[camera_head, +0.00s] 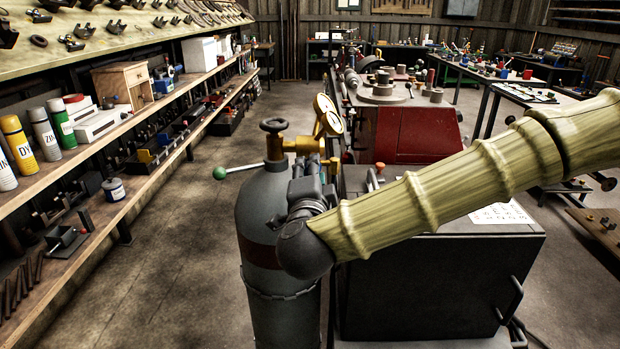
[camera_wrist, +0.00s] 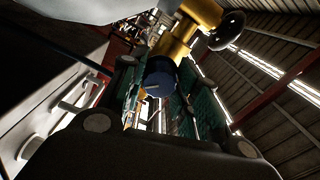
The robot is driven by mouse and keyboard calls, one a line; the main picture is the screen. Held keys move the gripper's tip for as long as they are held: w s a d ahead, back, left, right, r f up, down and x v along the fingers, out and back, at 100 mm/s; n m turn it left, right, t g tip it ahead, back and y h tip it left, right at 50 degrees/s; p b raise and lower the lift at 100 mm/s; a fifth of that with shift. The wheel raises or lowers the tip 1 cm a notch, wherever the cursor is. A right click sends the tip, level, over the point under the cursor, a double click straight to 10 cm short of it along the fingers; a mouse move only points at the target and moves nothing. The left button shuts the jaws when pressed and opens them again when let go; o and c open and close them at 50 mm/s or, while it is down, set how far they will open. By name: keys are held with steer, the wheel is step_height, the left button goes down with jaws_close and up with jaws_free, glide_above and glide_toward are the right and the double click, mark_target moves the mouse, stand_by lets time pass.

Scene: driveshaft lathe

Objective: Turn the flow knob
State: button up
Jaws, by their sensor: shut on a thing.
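The flow knob (camera_wrist: 160,76) is a dark blue round knob with a pale pointer line on its face, below the brass regulator (camera_wrist: 183,42) in the wrist view. My gripper (camera_wrist: 161,88) has one green-padded finger on each side of it and is shut on it. In the head view the brass regulator (camera_head: 303,144) with its yellow-rimmed gauges (camera_head: 328,115) sits atop the grey gas cylinder (camera_head: 258,232). My gripper (camera_head: 318,174) is beside it at the cylinder's right, partly hidden by my wrist. The knob cannot be made out there.
A black valve handwheel (camera_head: 273,125) tops the cylinder. A green-tipped lever (camera_head: 219,173) sticks out left. A dark cabinet (camera_head: 435,285) stands close at the right, and a red lathe (camera_head: 408,136) behind. Shelves (camera_head: 125,130) line the left; the floor between is clear.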

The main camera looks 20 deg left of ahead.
stand_by(0.3)
steer(key=o, duration=1)
steer(key=shift+d, duration=0.1)
steer(key=v, duration=1.2)
